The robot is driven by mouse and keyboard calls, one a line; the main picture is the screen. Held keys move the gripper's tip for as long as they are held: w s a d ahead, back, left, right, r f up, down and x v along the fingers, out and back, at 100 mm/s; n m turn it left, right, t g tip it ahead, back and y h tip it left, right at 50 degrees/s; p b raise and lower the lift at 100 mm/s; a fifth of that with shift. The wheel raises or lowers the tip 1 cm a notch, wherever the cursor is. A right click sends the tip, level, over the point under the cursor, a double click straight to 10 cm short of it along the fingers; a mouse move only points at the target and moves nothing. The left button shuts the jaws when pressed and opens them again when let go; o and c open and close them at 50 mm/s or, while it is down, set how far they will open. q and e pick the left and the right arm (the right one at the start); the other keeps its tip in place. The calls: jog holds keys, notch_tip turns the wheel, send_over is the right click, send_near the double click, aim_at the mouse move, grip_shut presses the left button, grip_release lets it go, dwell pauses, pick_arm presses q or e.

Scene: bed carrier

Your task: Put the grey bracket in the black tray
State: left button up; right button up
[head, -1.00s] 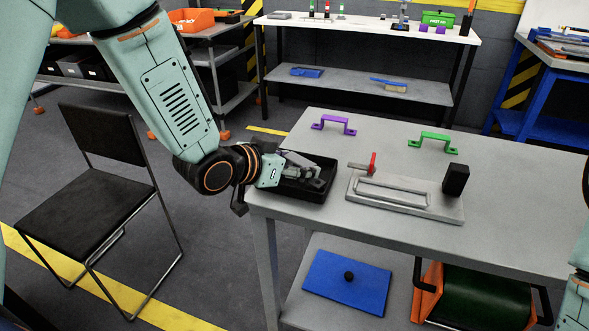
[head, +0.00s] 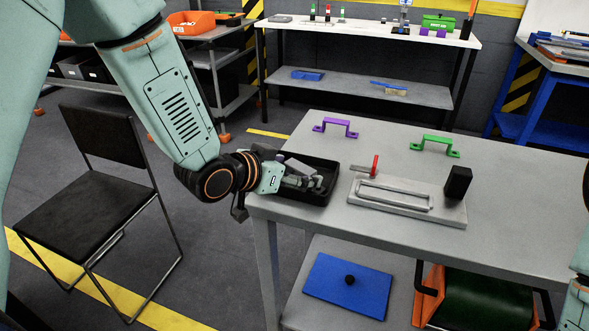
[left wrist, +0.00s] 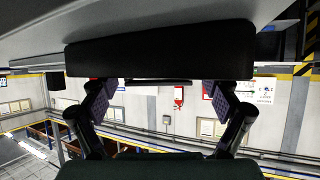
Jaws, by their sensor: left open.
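A grey bar-shaped piece (head: 299,166), which looks like the grey bracket, lies in the black tray (head: 325,196) at the near left corner of the table. Part of it is hidden by my left gripper, and I cannot tell whether the two touch. My left gripper (head: 316,183) reaches in from the left, low over the tray, with its fingers open. In the left wrist view its two fingers (left wrist: 160,95) stand wide apart, with no bracket visible between them. My right gripper is out of view.
A grey fixture plate (head: 440,211) with a red-handled clamp (head: 375,165) and black block (head: 458,183) sits right of the tray. Purple (head: 336,127) and green (head: 435,145) brackets stand farther back. A black chair (head: 85,190) stands left of the table.

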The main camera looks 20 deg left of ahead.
pick_arm(q)
jog(key=shift+r, duration=0.1)
jog(key=shift+r, duration=0.2)
jog(key=p+v, duration=0.1)
jog(key=v, duration=0.5)
jog(key=shift+s+a+p, duration=0.1)
jog(key=shift+p, duration=0.25)
jog(key=shift+s+a+r+p, duration=0.3)
jog(key=shift+s+a+r, duration=0.1)
jog(key=shift+s, duration=0.15)
jog(key=shift+s+a+r+p, duration=0.2)
jog(key=shift+s+r+p, duration=0.15)
jog(key=shift+s, duration=0.25)
jog(key=shift+s+a+r+p, duration=0.3)
jog(key=shift+s+r+p, duration=0.1)
jog(key=shift+s, duration=0.15)
jog(key=shift+s+a+r+p, duration=0.15)
jog(key=shift+s+a+p, duration=0.05)
jog(key=shift+s+p, duration=0.3)
